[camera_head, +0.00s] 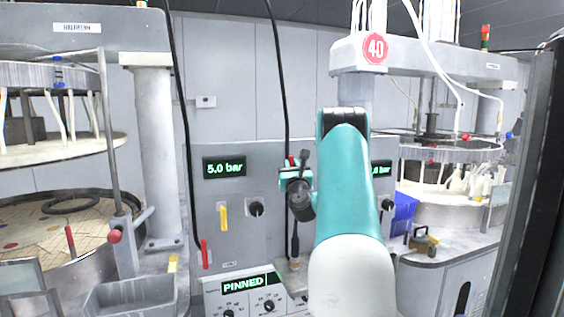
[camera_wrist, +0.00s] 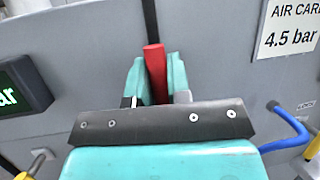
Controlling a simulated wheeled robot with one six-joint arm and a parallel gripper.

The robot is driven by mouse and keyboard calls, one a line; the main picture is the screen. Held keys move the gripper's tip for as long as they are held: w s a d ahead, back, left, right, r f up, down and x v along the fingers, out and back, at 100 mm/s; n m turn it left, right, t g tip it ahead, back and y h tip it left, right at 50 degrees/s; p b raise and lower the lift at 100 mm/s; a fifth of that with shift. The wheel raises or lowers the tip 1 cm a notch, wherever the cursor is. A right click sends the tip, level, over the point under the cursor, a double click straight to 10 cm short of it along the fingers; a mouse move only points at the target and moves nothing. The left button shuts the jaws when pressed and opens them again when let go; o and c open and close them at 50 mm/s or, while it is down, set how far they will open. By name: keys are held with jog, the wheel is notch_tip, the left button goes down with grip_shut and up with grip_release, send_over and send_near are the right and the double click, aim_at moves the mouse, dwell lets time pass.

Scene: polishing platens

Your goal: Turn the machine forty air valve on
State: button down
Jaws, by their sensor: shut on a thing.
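My gripper (camera_head: 297,172) is at the grey wall panel, to the left of the raised teal arm link. In the wrist view its teal fingers (camera_wrist: 158,78) are shut on a red handle (camera_wrist: 155,60), which stands nearly upright in the picture. Only a small bit of red shows at the gripper in the head view; the valve body is hidden. The machine with the round red 40 badge (camera_head: 374,48) stands at the right. A green-lit pressure display (camera_head: 381,169) is partly hidden behind my arm. Another display (camera_head: 223,167) at the left reads 5.0 bar.
A yellow handle (camera_head: 224,216), a black knob (camera_head: 256,208) and a red lever (camera_head: 204,253) are on the panel to the left. A PINNED display (camera_head: 248,283) is below. A 4.5 bar label (camera_wrist: 290,30) and a blue pipe (camera_wrist: 288,130) are right of the fingers.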

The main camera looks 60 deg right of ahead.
jog(key=shift+s+d+f+m+g+p, duration=0.15)
jog(key=shift+f+m+g+p, duration=0.2)
jog(key=shift+m, duration=0.15)
jog(key=c, duration=1.1)
grip_release()
jog(key=shift+r, duration=0.2)
jog(key=shift+s+a+f+b, duration=0.25)
jog(key=shift+a+f+b, duration=0.1)
jog(key=shift+b, duration=0.5)
jog(key=shift+b+v, duration=8.25)
jog(key=shift+b, duration=0.35)
